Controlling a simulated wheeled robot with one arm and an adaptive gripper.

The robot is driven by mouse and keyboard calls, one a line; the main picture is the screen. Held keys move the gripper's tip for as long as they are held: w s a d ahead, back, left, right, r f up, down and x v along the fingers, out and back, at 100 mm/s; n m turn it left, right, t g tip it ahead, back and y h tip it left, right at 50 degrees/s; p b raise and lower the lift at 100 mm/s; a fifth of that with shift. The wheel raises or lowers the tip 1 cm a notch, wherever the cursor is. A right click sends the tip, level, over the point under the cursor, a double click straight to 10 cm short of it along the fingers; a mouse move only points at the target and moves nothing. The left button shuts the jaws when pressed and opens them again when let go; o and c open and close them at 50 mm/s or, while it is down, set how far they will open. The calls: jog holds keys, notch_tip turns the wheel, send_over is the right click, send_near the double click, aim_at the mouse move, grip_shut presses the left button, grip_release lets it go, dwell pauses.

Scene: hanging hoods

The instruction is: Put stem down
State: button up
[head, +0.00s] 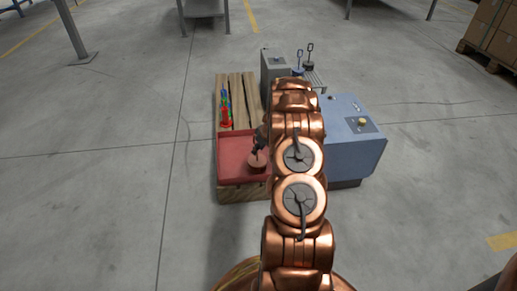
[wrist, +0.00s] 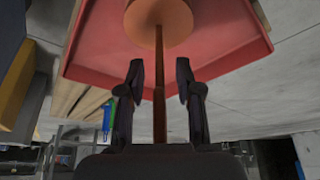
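The stem (wrist: 159,85) is a thin brown rod rising from a round orange-brown base (wrist: 160,22). In the head view the base (head: 257,166) is over the red tray (head: 231,172) and appears to rest on it. The red tray's surface (wrist: 95,62) also shows behind the base in the wrist view. My gripper (wrist: 160,78) has its two dark fingers on either side of the stem, with a visible gap on both sides, so it is open around the stem. In the head view my gripper (head: 262,137) is partly hidden by my arm.
A blue-grey cabinet (head: 350,140) stands to the right. A grey box (head: 274,64) and two hooked items stand behind. Floor at left is clear.

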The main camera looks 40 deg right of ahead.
jog(key=shift+r, duration=0.1)
jog(key=shift+r, duration=0.2)
jog(key=p+v, duration=0.4)
jog(key=v, duration=0.8)
jog(key=a+r+g+y, duration=0.1)
jog(key=a+r, duration=0.3)
jog(key=a, duration=0.5)
jog(key=a+r+g+y, duration=0.1)
jog(key=a+r, duration=0.4)
jog(key=a, duration=0.3)
jog(key=s+a+r+g, duration=0.1)
jog(key=s+a+r, duration=0.2)
jog(key=a, duration=0.5)
jog(key=s+a+r+g, duration=0.1)
jog(key=s+a+r, duration=0.3)
jog(key=a, duration=0.4)
jog(key=s+a+r+g, duration=0.1)
jog(key=s+a, duration=0.2)
jog(key=s, duration=0.6)
jog(key=s+a+r+g+h, duration=0.1)
jog(key=s+a, duration=0.3)
jog(key=s, duration=0.5)
jog(key=s+a+r+g+h, duration=0.1)
jog(key=s+a+r+g, duration=0.1)
jog(key=s, duration=0.7)
jog(key=a+r, duration=0.1)
jog(key=a, duration=0.1)
jog(key=shift+s+a+m+b, duration=0.25)
jog(key=shift+m+b, duration=0.05)
jog(key=shift+m, duration=0.1)
